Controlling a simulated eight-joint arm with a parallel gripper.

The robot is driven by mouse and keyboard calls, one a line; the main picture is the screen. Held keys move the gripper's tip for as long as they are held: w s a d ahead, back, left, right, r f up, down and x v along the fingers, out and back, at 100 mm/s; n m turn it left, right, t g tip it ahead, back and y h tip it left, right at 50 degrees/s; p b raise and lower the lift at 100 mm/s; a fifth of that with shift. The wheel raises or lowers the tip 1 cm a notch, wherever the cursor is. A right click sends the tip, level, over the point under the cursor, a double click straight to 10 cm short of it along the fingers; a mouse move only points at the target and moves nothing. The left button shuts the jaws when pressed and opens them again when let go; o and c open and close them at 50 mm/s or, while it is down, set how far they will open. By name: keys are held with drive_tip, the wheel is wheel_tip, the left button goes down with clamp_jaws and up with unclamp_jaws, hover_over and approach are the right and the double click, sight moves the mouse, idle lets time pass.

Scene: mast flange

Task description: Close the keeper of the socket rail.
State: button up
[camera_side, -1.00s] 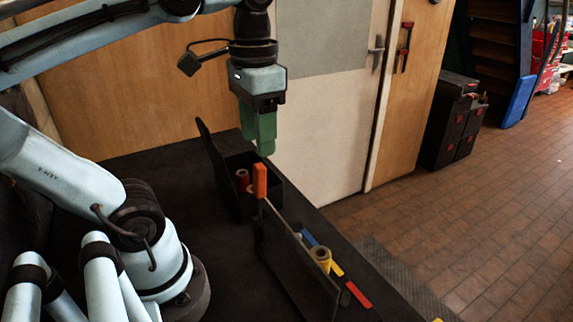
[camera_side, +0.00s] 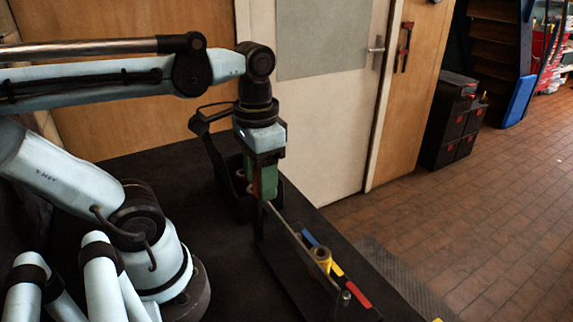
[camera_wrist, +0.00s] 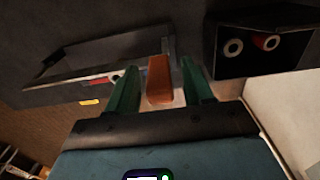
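The orange upright handle, seemingly the keeper's (camera_side: 255,186), stands at the far end of a long dark plate of the socket rail (camera_side: 295,262). It also shows in the wrist view (camera_wrist: 159,80). My gripper (camera_side: 264,190) has come down over the handle; its green fingers partly hide it in the side view. In the wrist view the fingers of my gripper (camera_wrist: 160,88) stand either side of the handle, with gaps showing on both sides. The gripper is open around it. Whether the keeper is latched cannot be told.
A black open box (camera_wrist: 262,45) with round-ended rolls in it stands close beside my gripper. A tan roll (camera_side: 321,258) and blue, yellow and red strips (camera_side: 357,295) lie along the rail's right side. The dark bench top is clear to the left of the rail.

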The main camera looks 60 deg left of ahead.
clamp_jaws()
drive_tip(key=shift+w, duration=0.1)
drive_tip(key=shift+w+f+g, duration=0.25)
drive_tip(key=shift+w+g, duration=0.9)
drive_tip(key=shift+g, duration=0.05)
drive_tip(key=shift+w+f+g, duration=0.25)
drive_tip(key=shift+w+g, duration=0.85)
drive_tip(key=shift+g, duration=0.1)
unclamp_jaws()
